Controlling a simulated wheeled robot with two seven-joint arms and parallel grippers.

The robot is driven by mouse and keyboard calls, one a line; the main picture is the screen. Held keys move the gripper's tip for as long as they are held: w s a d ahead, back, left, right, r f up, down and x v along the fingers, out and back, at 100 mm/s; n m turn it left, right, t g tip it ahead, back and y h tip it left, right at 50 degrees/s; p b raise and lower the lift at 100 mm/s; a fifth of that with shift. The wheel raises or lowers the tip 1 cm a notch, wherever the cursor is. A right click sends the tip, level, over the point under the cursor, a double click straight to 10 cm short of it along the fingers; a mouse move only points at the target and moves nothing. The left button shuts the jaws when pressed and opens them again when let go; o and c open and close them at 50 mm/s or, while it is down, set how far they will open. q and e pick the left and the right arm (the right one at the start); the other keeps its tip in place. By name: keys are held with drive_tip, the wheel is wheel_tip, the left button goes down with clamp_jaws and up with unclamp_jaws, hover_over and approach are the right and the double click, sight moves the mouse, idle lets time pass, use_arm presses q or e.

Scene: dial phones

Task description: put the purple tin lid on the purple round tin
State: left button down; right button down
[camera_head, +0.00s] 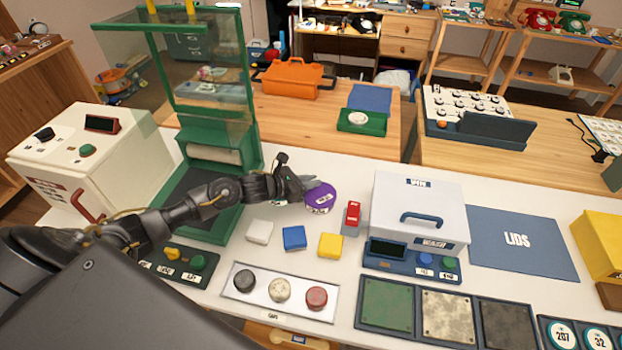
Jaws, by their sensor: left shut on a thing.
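A purple round piece (320,199) with white markings shows near the middle of the white table. I cannot tell whether it is the purple tin lid alone or the lid together with the purple round tin. My left gripper (306,184) reaches in from the left and is shut on the piece at its upper left edge. The fingers are small here and partly merge with the piece. No other purple tin or lid shows. My right gripper is not in view.
The blue LIDS mat (517,240) at the right is bare. A red stapler-like thing (352,214) and a white box with a blue handle (419,209) stand right of the purple piece. White (260,232), blue (294,238) and yellow (331,245) blocks lie in front. A green frame (250,120) stands behind left.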

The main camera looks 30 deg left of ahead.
use_arm(q)
drive_tip(key=shift+f, duration=0.1)
drive_tip(key=c, duration=1.5)
unclamp_jaws()
drive_tip(key=shift+o, duration=0.2)
drive_tip(key=shift+r, duration=0.2)
drive_tip(key=b+v, duration=0.3)
drive_tip(key=v, duration=0.9)
